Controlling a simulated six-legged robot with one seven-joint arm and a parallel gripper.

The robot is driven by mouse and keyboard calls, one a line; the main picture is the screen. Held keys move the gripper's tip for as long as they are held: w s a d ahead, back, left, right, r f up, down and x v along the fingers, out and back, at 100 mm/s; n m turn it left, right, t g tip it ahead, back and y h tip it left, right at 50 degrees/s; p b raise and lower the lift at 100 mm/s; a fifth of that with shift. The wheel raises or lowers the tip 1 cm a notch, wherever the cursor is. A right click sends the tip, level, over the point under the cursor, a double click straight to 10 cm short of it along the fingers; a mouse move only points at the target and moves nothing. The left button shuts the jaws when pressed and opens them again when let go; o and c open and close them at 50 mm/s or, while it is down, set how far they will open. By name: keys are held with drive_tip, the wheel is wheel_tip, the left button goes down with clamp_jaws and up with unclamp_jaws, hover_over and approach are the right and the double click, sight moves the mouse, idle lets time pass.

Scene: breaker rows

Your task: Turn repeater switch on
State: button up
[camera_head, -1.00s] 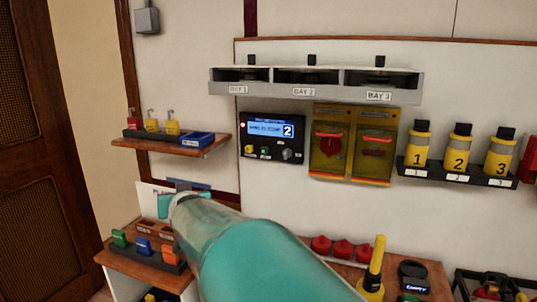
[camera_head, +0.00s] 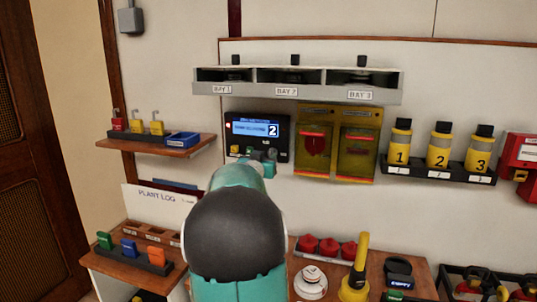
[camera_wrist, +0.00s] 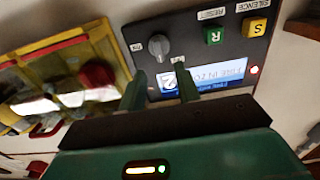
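The black repeater panel (camera_head: 284,140) is on the wall, with a lit blue display (camera_head: 255,128) and a red lamp. In the wrist view the panel (camera_wrist: 215,50) appears turned over, with a grey rotary switch knob (camera_wrist: 158,46), a green R button (camera_wrist: 213,36) and a yellow S button (camera_wrist: 255,27). My gripper (camera_wrist: 160,70) is open, its two dark green fingers apart and pointing at the panel. The knob lies just beyond the gap between the fingertips, and nothing is between them.
Yellow-framed covered units (camera_head: 337,143) hang right beside the panel; they also show at left in the wrist view (camera_wrist: 60,85). A bay shelf (camera_head: 295,86) juts out above. A small shelf (camera_head: 160,143) is at left, and a cluttered bench (camera_head: 370,265) is below.

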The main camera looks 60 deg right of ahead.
sight(270, 152)
drive_tip(key=d, duration=0.2)
drive_tip(key=w+d, duration=0.1)
drive_tip(key=d, duration=0.1)
drive_tip(key=shift+d, duration=0.35)
drive_tip(key=shift+s, duration=0.1)
clamp_jaws()
